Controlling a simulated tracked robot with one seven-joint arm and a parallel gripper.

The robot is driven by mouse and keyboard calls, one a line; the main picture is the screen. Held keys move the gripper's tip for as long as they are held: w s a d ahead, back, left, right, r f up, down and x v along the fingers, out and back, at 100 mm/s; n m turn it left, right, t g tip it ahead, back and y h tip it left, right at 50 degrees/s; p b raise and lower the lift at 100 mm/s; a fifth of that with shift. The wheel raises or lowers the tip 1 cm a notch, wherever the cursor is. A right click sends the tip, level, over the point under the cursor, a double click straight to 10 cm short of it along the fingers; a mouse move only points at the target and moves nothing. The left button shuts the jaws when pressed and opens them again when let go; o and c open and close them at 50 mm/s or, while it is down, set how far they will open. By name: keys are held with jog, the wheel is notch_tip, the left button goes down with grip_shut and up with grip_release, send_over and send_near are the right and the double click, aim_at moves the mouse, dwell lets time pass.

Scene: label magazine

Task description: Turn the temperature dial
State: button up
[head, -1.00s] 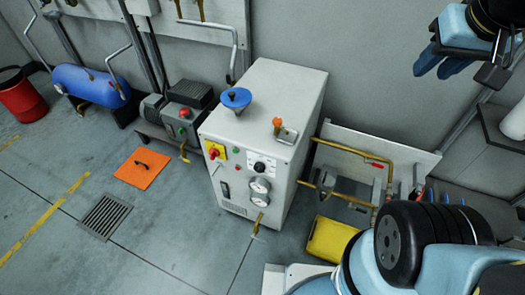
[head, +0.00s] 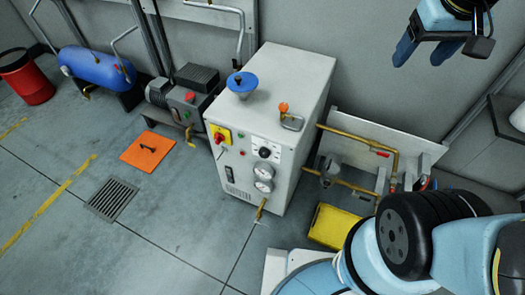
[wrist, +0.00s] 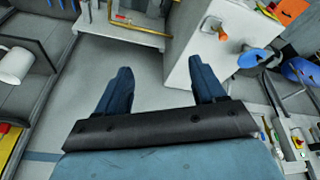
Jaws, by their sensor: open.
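The temperature dial is most likely the round black knob (head: 264,152) on the white panel at the front of the pale grey cabinet (head: 300,75).
A red-yellow switch (head: 219,135) is on the panel's left. A blue handwheel (head: 241,82) and an orange-knobbed lever (head: 284,108) stand on the cabinet top. Brass pipes (head: 360,138) and a yellow bin (head: 333,226) lie to the right. The floor in front is clear.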

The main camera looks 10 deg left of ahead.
jog(key=w+a+f+n+g+h, duration=0.1)
jog(key=w+a+f+n+h, duration=0.1)
jog(key=a+f+n, duration=0.35)
jog(key=w+a+f+n+g+h, duration=0.1)
jog(key=w+a+f+n+h, duration=0.15)
jog(key=a+f, duration=0.6)
jog(key=w+a+f+n+g+h, duration=0.1)
jog(key=w+a+f+n+h, duration=0.15)
jog(key=a+f, duration=0.45)
jog(key=s+a+f+n+t+h, duration=0.2)
jog(key=s+a+f+n+t, duration=0.15)
jog(key=f, duration=0.35)
jog(key=s+a+f+n+t+h, duration=0.1)
jog(key=s+a+f+n+t, duration=0.15)
jog(key=f+n, duration=0.35)
jog(key=n+t+y, duration=0.5)
jog(key=n+t, duration=0.6)
send_near(263, 155)
jog(key=x, duration=0.9)
jog(key=shift+c, duration=0.4)
jog(key=c, duration=1)
